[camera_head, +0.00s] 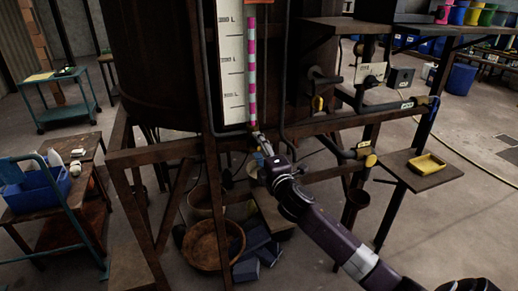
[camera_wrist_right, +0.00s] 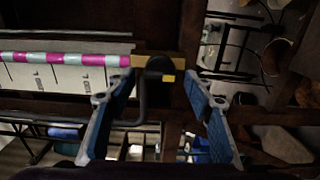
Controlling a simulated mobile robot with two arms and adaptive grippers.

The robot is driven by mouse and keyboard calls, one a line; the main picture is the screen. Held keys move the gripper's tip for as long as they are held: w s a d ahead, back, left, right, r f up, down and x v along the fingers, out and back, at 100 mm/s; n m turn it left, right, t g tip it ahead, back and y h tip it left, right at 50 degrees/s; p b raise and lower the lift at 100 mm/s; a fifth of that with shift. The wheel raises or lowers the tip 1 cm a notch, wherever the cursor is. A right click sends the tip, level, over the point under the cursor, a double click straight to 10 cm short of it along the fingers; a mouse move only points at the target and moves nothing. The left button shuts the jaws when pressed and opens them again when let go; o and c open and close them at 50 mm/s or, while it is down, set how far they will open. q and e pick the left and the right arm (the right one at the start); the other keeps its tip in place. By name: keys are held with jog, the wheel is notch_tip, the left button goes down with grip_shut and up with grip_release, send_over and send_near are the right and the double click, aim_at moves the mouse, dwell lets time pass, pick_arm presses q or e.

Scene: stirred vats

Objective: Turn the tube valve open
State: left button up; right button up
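In the right wrist view the tube (camera_wrist_right: 60,58) lies sideways and ends in a brass fitting with a dark, rounded valve handle (camera_wrist_right: 159,68). My right gripper (camera_wrist_right: 160,80) is open there, one blue-padded finger on each side of the handle. I cannot tell whether either finger touches it. My left gripper is out of view.
A rusty frame beam (camera_head: 180,152) and pipes surround the valve. A round wooden tub (camera_head: 212,250) stands below. A side table with a yellow tray (camera_head: 427,164) is at right. Open floor lies at right.

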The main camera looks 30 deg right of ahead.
jog(key=v, duration=1.2)
dwell(0.6)
